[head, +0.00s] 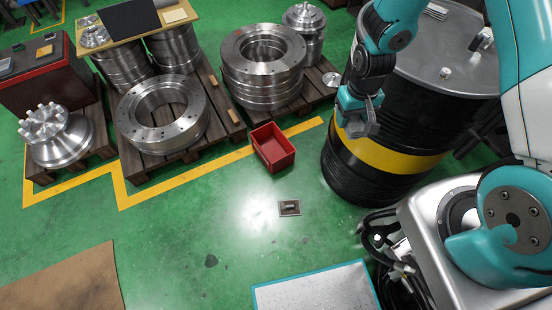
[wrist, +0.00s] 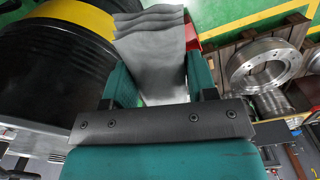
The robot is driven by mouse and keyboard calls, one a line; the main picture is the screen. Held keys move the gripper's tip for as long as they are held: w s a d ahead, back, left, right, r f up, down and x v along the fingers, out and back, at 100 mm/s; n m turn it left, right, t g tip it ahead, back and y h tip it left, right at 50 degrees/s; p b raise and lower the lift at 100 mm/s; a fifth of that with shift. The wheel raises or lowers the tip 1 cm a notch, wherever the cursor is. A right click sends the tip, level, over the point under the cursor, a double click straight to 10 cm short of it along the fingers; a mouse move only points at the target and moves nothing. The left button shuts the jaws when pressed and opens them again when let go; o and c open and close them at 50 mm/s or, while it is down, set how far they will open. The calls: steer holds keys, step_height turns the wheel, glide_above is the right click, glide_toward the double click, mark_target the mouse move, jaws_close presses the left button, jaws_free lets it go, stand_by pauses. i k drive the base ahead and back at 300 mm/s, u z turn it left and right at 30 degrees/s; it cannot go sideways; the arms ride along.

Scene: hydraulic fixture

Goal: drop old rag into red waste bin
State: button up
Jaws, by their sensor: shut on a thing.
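My gripper (head: 358,112) is shut on the old rag, a grey folded cloth (wrist: 155,50) that sticks out beyond the teal fingers in the wrist view. In the head view the rag shows as a small grey patch (head: 364,126) at the fingertips, in front of the black drum. The red waste bin (head: 272,147) is an open rectangular box on the green floor, left of and lower than my gripper in the head view. Its inside looks empty. In the wrist view only a red strip of the bin (wrist: 194,34) shows beside the rag, which hides the rest.
A black drum with a yellow band (head: 385,157) stands close beside my gripper. Pallets with steel rings (head: 163,113) and a stacked flange part (head: 263,65) lie behind the yellow floor line.

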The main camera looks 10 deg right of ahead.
mark_target(275, 154)
steer(key=z, duration=0.8)
steer(key=k, duration=0.1)
steer(key=u, duration=2.1)
steer(key=i, duration=1.35)
steer(key=z, duration=0.65)
steer(key=i, duration=0.7)
steer(key=z, duration=0.8)
